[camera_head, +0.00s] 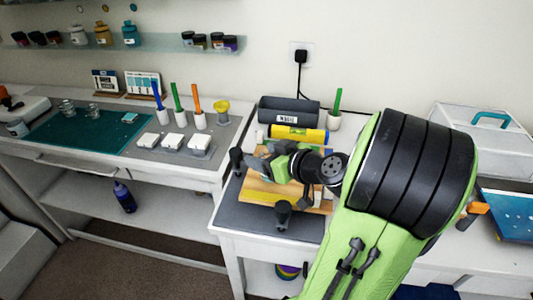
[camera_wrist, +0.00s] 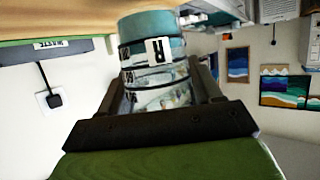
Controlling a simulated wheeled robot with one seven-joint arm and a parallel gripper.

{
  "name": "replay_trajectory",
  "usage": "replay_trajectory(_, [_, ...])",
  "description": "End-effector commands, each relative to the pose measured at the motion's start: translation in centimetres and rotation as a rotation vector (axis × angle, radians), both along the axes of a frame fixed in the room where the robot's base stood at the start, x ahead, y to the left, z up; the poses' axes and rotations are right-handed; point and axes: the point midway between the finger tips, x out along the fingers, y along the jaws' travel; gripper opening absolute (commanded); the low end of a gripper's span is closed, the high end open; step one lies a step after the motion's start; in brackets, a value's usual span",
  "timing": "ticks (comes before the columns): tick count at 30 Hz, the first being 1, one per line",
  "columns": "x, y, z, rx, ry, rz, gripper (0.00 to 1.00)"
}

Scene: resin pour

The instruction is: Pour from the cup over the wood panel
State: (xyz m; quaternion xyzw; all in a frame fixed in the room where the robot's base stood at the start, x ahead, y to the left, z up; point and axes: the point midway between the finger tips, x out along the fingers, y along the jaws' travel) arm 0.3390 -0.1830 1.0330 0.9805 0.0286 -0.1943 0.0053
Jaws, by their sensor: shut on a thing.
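My gripper (camera_head: 256,162) hangs over the wood panel (camera_head: 262,187) in the head view, with the arm reaching in from the right. In the wrist view its two dark fingers (camera_wrist: 165,88) are shut on a clear cup (camera_wrist: 160,76). The cup has black markings, a white label and a teal band of contents at its upper end in that picture. The wrist picture appears upside down. The head view does not show the cup clearly behind the gripper. The arm hides part of the panel. I cannot make out any resin stream.
Dark posts (camera_head: 283,214) stand around the panel on a grey mat (camera_head: 240,217). Behind are a yellow roll (camera_head: 300,133), a labelled grey bin (camera_head: 288,110) and a white pot (camera_head: 333,121). At left, white blocks (camera_head: 172,143) and a teal mat (camera_head: 75,130) occupy another bench.

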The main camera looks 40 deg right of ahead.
Motion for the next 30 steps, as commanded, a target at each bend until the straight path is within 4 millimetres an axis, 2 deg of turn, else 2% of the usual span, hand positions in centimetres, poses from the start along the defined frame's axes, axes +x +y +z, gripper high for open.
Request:
replay_trajectory(8, [-0.1, 0.1, 0.2, 0.029, 0.011, 0.001, 0.33])
replay_trajectory(30, [0.4, -1.2, 1.0, 0.46, 0.154, 0.002, 0.33])
